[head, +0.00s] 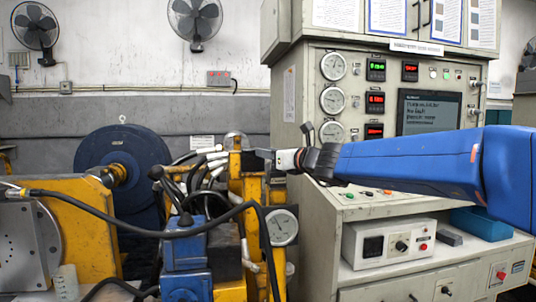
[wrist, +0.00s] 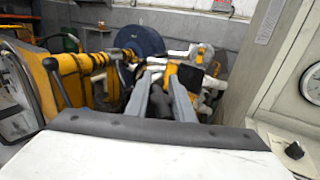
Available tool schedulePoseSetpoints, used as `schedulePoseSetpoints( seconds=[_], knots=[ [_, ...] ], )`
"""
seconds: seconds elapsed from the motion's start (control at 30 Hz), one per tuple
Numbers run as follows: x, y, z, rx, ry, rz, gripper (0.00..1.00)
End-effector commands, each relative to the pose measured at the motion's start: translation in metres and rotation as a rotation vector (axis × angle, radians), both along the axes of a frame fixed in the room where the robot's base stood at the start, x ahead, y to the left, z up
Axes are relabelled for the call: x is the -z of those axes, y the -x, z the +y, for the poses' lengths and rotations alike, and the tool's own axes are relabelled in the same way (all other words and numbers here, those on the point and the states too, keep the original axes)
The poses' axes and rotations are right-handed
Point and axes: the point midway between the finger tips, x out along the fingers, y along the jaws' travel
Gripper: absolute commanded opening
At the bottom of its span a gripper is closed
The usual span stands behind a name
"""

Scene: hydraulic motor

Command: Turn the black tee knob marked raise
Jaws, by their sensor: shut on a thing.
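My gripper (head: 264,155) reaches in from the right of the head view, at the top of the yellow hydraulic frame (head: 236,185). In the wrist view its two grey fingers (wrist: 161,92) are close together around a dark piece, which I take to be the black tee knob (wrist: 160,106). The fingers appear shut on it. In the head view the knob is mostly hidden by the fingers and cannot be told clearly from the dark parts there. No "raise" marking is legible in either view.
Black hoses (head: 110,207) and a black ball lever (head: 155,172) crowd the left. A pressure gauge (head: 282,227) sits below my gripper. A control cabinet (head: 300,80) stands behind and right, with a small white box (head: 372,262) on its lower shelf.

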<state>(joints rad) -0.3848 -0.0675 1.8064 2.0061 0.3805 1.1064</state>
Motion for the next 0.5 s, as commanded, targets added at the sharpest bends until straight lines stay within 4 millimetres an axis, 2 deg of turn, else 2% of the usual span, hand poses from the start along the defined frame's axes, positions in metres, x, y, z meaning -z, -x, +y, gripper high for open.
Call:
schedulePoseSetpoints(
  seconds=[0.3,0.33,0.37,0.4,0.5],
  knots=[
    [-0.0005,0.0001,0.0002,0.000,-0.001,-0.001,0.00],
    [-0.0006,0.0001,0.0002,0.000,-0.001,-0.001,0.29],
    [-0.0006,0.0001,0.0002,0.000,-0.001,-0.001,0.36],
    [-0.0006,0.0001,0.0002,0.000,-0.001,-0.001,0.41],
    [-0.0005,0.0000,0.0001,0.000,-0.001,-0.001,0.41]
  ],
)
